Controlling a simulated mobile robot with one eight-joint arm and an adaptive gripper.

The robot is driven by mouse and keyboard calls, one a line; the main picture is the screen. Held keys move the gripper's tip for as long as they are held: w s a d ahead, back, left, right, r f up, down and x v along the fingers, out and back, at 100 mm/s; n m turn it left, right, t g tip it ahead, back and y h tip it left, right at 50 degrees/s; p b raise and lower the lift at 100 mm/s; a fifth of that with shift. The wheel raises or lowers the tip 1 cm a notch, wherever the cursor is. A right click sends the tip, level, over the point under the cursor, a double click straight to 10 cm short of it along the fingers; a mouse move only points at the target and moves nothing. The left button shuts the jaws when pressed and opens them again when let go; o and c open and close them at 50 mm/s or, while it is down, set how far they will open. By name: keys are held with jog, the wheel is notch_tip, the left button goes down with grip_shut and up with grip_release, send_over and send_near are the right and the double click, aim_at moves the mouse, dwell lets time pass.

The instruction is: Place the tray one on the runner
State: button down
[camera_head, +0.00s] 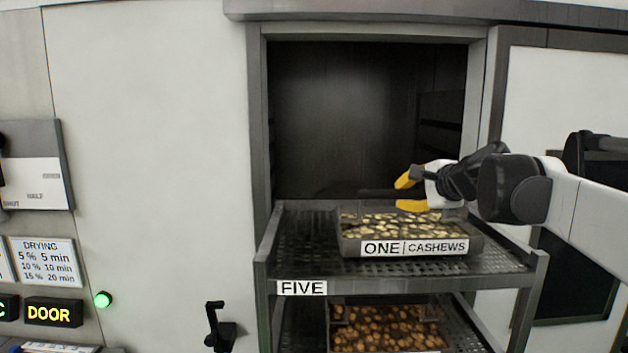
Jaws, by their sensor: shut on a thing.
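Tray one (349,246) is a dark tray of pale nuts with a white front label reading ONE CASHEWS. It sits level over the mesh top shelf of a dark rack, right of its middle. My gripper (409,192), with yellow fingertips, reaches in from the right to the tray's back edge. Its fingers are shut on a thin dark part there, which looks like part of tray one. The exact contact is hard to see against the dark opening. I cannot tell whether the tray's underside touches the shelf.
The rack's top shelf (303,256) is labelled FIVE and has bare mesh left of the tray. Another tray of brown nuts (386,330) is on the level below. Behind is a dark open chamber (345,110). A black lever (216,327) and a green light (102,299) are at left.

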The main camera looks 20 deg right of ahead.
jog(key=c, duration=1.4)
grip_release()
jog(key=shift+s, duration=0.1)
jog(key=b+v, duration=0.1)
jog(key=v, duration=1.1)
